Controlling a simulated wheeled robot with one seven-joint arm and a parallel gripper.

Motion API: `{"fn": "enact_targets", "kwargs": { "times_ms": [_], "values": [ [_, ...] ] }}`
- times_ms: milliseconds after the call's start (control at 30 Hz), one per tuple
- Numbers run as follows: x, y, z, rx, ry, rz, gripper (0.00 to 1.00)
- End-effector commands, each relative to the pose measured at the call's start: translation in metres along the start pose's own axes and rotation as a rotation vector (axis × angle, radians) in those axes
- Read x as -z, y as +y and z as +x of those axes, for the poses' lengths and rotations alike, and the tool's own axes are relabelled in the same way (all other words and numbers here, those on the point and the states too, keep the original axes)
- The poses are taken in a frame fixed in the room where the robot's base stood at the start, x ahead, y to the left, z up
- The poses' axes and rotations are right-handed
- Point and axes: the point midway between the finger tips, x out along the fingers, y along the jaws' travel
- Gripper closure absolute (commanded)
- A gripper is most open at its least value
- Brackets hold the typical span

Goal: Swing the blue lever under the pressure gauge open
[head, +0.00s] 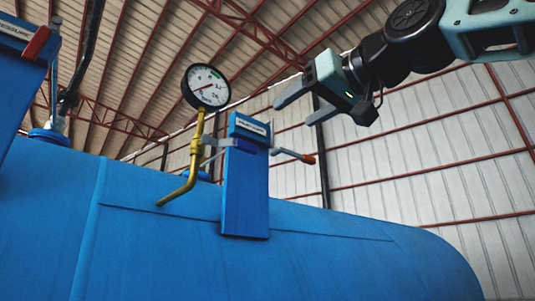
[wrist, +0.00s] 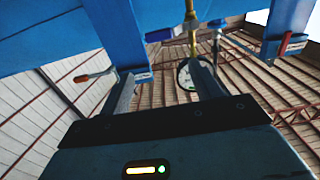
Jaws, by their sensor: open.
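The round white pressure gauge (head: 206,87) stands on a bent yellow pipe (head: 195,150) above the blue tank. My gripper (head: 294,112) is open and empty, in the air right of the gauge. In the wrist view one finger of my gripper (wrist: 162,70) partly covers the gauge.
A blue upright bracket (head: 246,185) stands right of the pipe. A grey lever with an orange tip (head: 295,155) sticks out beside it, below my gripper. Another blue bracket with a red handle (head: 36,42) is at far left. The blue tank (head: 330,255) fills the lower part.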

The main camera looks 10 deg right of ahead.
Motion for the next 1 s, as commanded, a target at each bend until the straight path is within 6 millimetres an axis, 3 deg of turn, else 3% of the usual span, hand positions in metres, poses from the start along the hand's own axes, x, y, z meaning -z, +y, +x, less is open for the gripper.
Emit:
{"fn": "enact_targets", "kwargs": {
  "times_ms": [167, 700, 1000],
  "values": [
    [0.003, 0.001, 0.015, -0.001, 0.002, -0.001, 0.36],
    [0.004, 0.0, 0.126, 0.002, -0.001, -0.001, 0.36],
    [0.003, 0.0, 0.167, 0.0, 0.001, 0.0, 0.36]
  ]
}}
